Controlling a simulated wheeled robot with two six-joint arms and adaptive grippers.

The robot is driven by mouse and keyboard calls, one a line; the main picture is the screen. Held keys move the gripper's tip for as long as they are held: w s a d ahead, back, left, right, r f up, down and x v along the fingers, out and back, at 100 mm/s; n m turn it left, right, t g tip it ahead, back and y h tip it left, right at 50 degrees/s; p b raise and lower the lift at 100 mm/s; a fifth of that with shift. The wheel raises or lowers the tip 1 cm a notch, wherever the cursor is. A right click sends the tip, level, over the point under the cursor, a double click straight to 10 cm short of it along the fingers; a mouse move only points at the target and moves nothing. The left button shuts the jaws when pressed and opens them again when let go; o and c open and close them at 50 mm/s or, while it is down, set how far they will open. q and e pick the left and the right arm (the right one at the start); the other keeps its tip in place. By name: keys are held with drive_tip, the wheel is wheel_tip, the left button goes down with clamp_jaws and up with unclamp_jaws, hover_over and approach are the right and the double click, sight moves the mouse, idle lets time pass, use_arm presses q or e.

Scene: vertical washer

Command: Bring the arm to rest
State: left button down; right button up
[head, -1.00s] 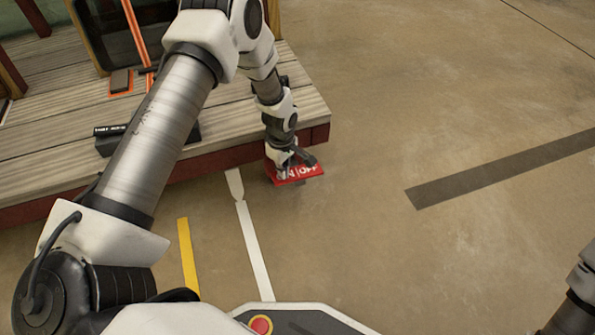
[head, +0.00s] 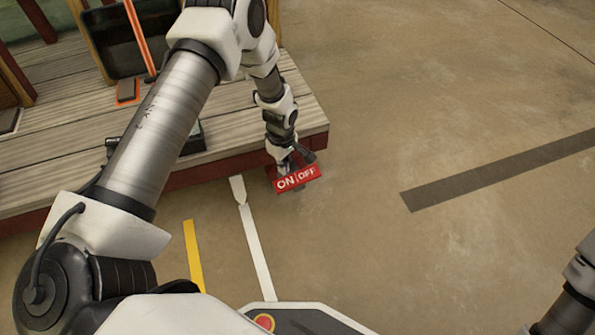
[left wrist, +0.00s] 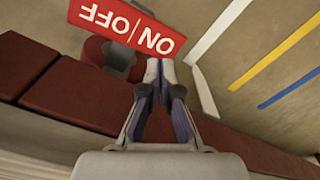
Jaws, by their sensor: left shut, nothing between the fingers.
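My left arm comes in from the left in the head view and bends down past the wooden platform's corner. My left gripper (head: 296,160) is at the far end of that arm, just behind a red ON/OFF sign (head: 299,179). In the left wrist view the two fingertips (left wrist: 160,68) are together with nothing between them. The red sign (left wrist: 128,28) shows upside down just beyond them. I cannot tell whether the fingers touch it. Of my right arm only a part shows at the lower right edge of the head view; its gripper is out of frame.
The wooden platform (head: 60,150) with a dark red edge lies at the left under my left arm. A dark box (head: 190,138) and an orange pole (head: 139,38) stand on it. Yellow (head: 193,250) and white (head: 254,245) floor strips lie in front. The floor at the right is open.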

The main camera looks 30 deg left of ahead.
wheel_tip(320, 180, up, 2)
drive_tip(key=shift+r+p, duration=0.1)
drive_tip(key=shift+p, duration=0.6)
